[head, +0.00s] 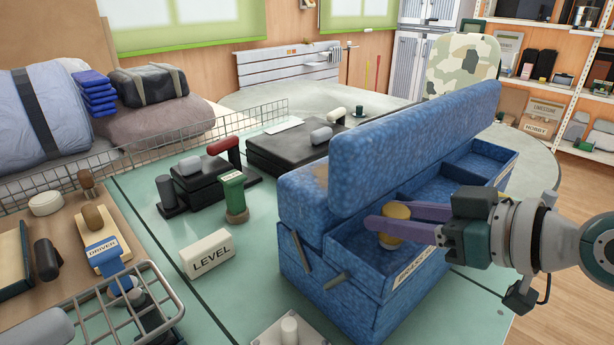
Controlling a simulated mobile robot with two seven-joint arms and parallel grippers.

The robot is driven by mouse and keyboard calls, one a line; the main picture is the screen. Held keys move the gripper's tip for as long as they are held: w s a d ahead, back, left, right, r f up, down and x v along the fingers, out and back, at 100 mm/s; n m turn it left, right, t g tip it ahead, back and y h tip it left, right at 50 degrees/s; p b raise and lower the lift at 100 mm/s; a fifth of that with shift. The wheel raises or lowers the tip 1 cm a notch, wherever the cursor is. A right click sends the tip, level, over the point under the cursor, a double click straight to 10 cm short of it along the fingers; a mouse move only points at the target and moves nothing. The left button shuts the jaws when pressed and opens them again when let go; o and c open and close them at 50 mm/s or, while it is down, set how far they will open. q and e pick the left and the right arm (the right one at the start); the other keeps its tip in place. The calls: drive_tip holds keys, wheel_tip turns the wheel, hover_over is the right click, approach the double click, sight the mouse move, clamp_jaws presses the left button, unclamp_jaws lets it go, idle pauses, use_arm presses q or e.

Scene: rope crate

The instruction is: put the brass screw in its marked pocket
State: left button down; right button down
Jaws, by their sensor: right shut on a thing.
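The brass screw (396,210) shows a rounded yellow head in the head view. My right gripper (382,219) comes in from the right and its two purple fingers are shut on the screw. They hold it upright at the nearest pocket of the blue box (350,297). The screw's lower part shows between and below the fingers, inside the pocket's outline. I cannot tell whether it touches the pocket floor. A label (412,270) on the pocket's front wall seems to start with "BRASS"; the rest is hidden by the gripper. My left gripper is not in view.
The box's tall blue lid (415,135) stands along the pockets' far side. Other pockets (485,160) lie farther back. A white LEVEL block (207,254), a green stamp-like piece (234,197) and a wire basket (125,310) stand to the left. The green tabletop between is partly clear.

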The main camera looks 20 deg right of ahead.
drive_tip(key=shift+c, duration=1.8)
unclamp_jaws()
drive_tip(key=p+v, duration=0.1)
drive_tip(key=v, duration=0.9)
drive_tip(key=shift+p, duration=0.4)
